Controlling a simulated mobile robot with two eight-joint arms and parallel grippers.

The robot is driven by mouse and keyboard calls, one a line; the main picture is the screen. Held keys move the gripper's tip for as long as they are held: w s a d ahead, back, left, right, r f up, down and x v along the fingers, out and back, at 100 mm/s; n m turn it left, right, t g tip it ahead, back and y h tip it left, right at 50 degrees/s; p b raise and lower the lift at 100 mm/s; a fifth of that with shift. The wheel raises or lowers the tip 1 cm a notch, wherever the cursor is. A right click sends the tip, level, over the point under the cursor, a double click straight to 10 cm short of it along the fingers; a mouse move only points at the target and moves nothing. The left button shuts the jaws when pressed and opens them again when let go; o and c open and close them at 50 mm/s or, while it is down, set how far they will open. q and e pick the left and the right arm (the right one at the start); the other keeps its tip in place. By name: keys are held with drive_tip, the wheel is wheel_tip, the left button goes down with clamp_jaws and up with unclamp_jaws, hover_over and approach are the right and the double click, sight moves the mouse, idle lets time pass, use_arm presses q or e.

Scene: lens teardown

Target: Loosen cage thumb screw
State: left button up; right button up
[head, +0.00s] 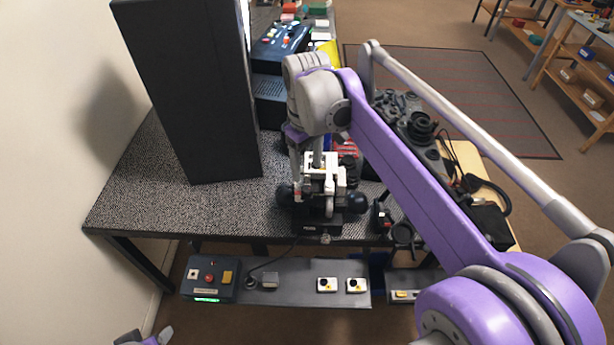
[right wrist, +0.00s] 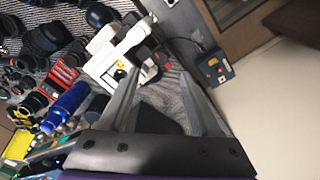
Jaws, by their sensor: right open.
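A white device with black knobs (head: 325,182) stands on a black base at the front of the speckled table, probably holding the cage. It also shows in the right wrist view (right wrist: 112,58), with a small yellow mark on it. I cannot make out the thumb screw. My right gripper (right wrist: 160,85) is open and empty; its grey fingers are spread, with the left fingertip in front of or beside the white device. I cannot tell if they touch. In the head view my right arm partly hides this gripper. My left gripper (head: 146,338) is cut off at the bottom edge.
A tall black panel (head: 190,90) stands left of the device. Lens parts (head: 420,125) crowd the table to the right, and a blue bottle (right wrist: 66,106) stands nearby. A control box (head: 210,277) is on a lower shelf. The table's front left is clear.

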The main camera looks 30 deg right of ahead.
drive_tip(key=shift+r, duration=1.8)
